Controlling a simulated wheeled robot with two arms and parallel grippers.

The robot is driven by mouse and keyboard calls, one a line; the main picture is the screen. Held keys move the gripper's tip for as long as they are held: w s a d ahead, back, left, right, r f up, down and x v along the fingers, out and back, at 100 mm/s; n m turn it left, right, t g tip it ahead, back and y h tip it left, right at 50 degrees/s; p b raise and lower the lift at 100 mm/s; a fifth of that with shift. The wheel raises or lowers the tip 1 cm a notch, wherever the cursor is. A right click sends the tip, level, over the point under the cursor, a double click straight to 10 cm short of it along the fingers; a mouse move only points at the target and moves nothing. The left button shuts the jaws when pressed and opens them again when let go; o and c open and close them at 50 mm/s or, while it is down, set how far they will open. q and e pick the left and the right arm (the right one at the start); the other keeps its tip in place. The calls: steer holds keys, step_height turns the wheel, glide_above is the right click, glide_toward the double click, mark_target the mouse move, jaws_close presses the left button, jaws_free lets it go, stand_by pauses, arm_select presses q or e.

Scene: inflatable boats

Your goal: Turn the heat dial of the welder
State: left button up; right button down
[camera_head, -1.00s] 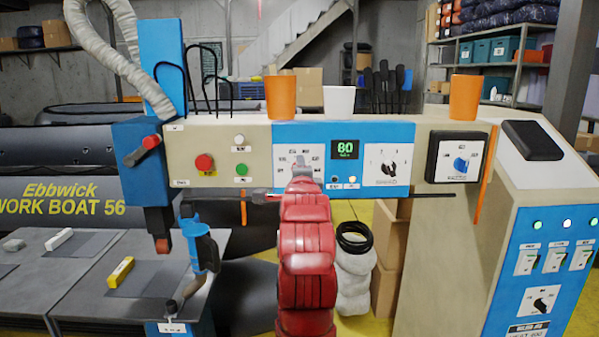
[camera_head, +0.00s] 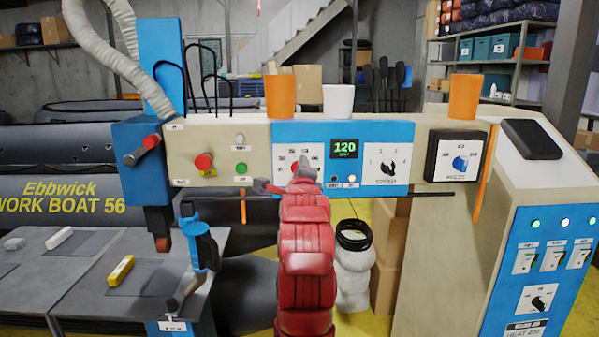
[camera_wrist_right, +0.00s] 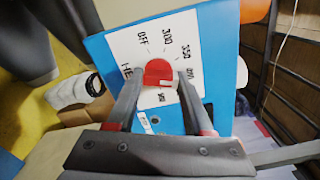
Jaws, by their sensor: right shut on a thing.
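The heat dial (camera_wrist_right: 158,72) is a red knob on a white plate marked OFF, 300, 350 and more, in the right wrist view. A small white mark shows on its lower edge; exactly where it points I cannot tell. My right gripper (camera_wrist_right: 161,84) is shut on the dial, one finger on each side. In the head view the gripper (camera_head: 300,170) covers most of the dial plate on the welder's blue panel (camera_head: 320,131). The green display (camera_head: 344,148) reads 120. My left gripper is not in view.
A black dial (camera_head: 388,166) is right of the display, and a blue dial (camera_head: 459,163) sits farther right. Red (camera_head: 203,162) and green (camera_head: 241,168) buttons are to the left. Orange cups (camera_head: 280,96) and a white cup (camera_head: 338,100) stand on top.

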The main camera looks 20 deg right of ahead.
steer(key=shift+f, duration=0.1)
steer(key=shift+c, duration=1.5)
jaws_free()
steer(key=shift+s, duration=0.1)
steer(key=b+v, duration=0.3)
steer(key=v, duration=1.4)
steer(key=shift+s, duration=0.1)
